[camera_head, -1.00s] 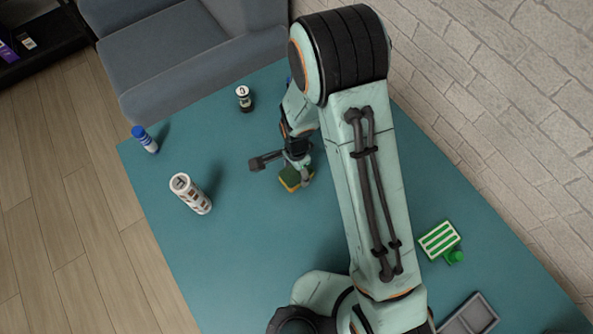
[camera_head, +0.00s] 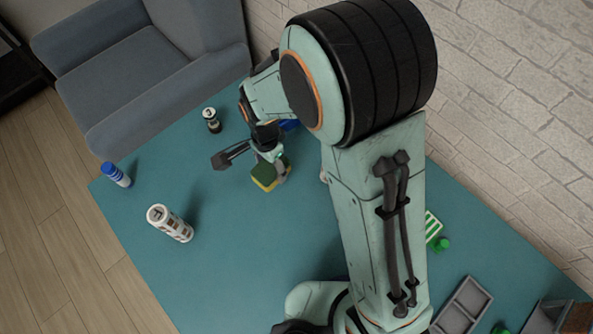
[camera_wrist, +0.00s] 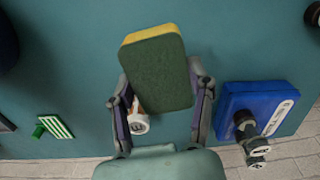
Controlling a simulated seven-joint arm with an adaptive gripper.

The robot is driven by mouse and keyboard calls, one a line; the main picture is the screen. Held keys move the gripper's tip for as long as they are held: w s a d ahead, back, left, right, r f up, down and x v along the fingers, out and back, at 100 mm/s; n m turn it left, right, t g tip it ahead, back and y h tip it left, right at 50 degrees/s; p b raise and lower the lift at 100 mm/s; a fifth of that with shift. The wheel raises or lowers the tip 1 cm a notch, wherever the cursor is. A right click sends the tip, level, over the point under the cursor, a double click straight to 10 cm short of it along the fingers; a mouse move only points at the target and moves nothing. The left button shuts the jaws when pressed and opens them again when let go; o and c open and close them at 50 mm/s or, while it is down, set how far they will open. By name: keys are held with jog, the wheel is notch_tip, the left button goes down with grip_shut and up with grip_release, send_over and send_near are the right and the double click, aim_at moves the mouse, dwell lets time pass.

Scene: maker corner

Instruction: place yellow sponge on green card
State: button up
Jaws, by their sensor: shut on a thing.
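The yellow sponge (camera_head: 265,177) has a dark green scouring side. My gripper (camera_head: 270,168) is shut on it and holds it, seemingly above the teal table. In the wrist view the sponge (camera_wrist: 157,72) sits tilted between the two fingers of my gripper (camera_wrist: 160,95), its green side facing the camera and a yellow edge at the top. The green card (camera_head: 432,225), striped green and white, lies on the table to the right, partly hidden behind my arm. In the wrist view the card (camera_wrist: 57,126) lies at the lower left, apart from the sponge.
A small green object (camera_head: 440,244) stands beside the card. A grey compartment tray (camera_head: 462,305) is at the lower right. A white patterned cylinder (camera_head: 170,223), a blue-capped bottle (camera_head: 116,174) and a dark jar (camera_head: 211,119) stand leftward. A blue box (camera_wrist: 255,105) lies near my gripper.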

jog(key=shift+d+r, duration=0.1)
jog(key=shift+r, duration=0.25)
jog(key=w+d+m, duration=0.3)
jog(key=d+m, duration=0.2)
jog(key=d, duration=0.5)
jog(key=m, duration=1.4)
send_near(431, 233)
jog(key=w+a+r, duration=0.1)
jog(key=w, duration=0.3)
notch_tip(431, 233, down, 8)
jog(key=shift+d+r, duration=0.15)
jog(key=shift+r, duration=0.1)
jog(key=shift+f, duration=0.1)
jog(key=o, duration=0.4)
jog(key=shift+o, duration=1.4)
